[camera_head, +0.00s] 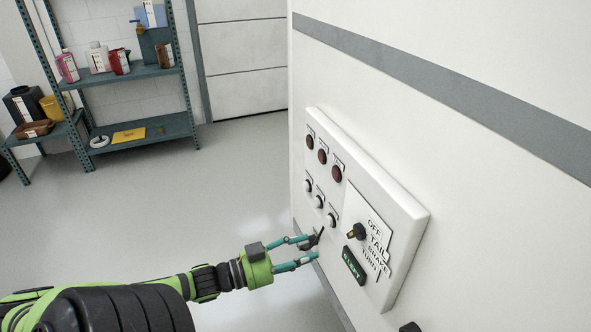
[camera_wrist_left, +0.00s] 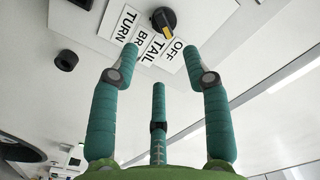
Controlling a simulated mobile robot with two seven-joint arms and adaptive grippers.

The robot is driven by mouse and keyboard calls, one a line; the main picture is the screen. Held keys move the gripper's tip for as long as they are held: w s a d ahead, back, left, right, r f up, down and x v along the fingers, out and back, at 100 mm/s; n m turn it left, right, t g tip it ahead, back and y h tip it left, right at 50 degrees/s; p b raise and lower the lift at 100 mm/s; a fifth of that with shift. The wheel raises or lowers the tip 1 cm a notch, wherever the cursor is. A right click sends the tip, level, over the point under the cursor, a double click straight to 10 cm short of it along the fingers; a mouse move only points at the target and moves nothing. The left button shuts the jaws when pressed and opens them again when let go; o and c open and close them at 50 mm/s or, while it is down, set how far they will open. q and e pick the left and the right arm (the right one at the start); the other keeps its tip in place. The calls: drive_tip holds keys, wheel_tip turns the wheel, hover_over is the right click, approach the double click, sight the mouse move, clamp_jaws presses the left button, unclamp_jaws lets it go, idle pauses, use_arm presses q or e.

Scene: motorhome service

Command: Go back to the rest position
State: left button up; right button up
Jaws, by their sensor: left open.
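My left gripper (camera_head: 309,249) comes in from the lower left in the head view, with its teal fingers spread and nothing between them. Its fingertips are close to the lower left part of a white control panel (camera_head: 405,213) on the white wall. In the left wrist view the open fingers (camera_wrist_left: 158,78) point toward the panel, and a black rotary knob (camera_wrist_left: 164,19) with a yellow mark is beyond them. The knob (camera_head: 356,231) sits beside the labels OFF, TAIL, BRAKE and TURN. The fingers look apart from the knob. My right gripper is not in view.
The panel also carries dark red round lamps (camera_head: 323,156), white buttons (camera_head: 319,201) and a small green display (camera_head: 354,265). A metal shelf (camera_head: 150,73) with bottles and a low side table (camera_head: 40,137) stand at the back left. The grey floor (camera_head: 230,180) between is clear.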

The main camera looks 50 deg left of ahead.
use_arm(q)
drive_tip(key=shift+v, duration=0.8)
drive_tip(key=s+a+f+n+g+y, duration=0.2)
drive_tip(key=s+f+y, duration=0.1)
drive_tip(key=f, duration=0.6)
drive_tip(key=s+a+f+n+g+y, duration=0.2)
drive_tip(key=s+a+f, duration=0.1)
drive_tip(key=f, duration=0.6)
drive_tip(key=s+a+f+n+g+y, duration=0.1)
drive_tip(key=s+a+f+n+y, duration=0.15)
drive_tip(key=f, duration=0.65)
drive_tip(key=s+d+f+n+g, duration=0.1)
drive_tip(key=s+d+f+g, duration=0.3)
drive_tip(key=f, duration=0.3)
drive_tip(key=s+d+f+n+g, duration=0.1)
drive_tip(key=s+d+f+g, duration=0.1)
drive_tip(key=s+d+f, duration=0.35)
drive_tip(key=s+d+f+g, duration=0.4)
drive_tip(key=s+d+f, duration=0.4)
drive_tip(key=s+d, duration=0.2)
drive_tip(key=shift+s+d+f+g, duration=0.3)
drive_tip(key=shift+s+d+f, duration=0.1)
drive_tip(key=shift+s, duration=0.6)
drive_tip(key=shift+m+h, duration=0.25)
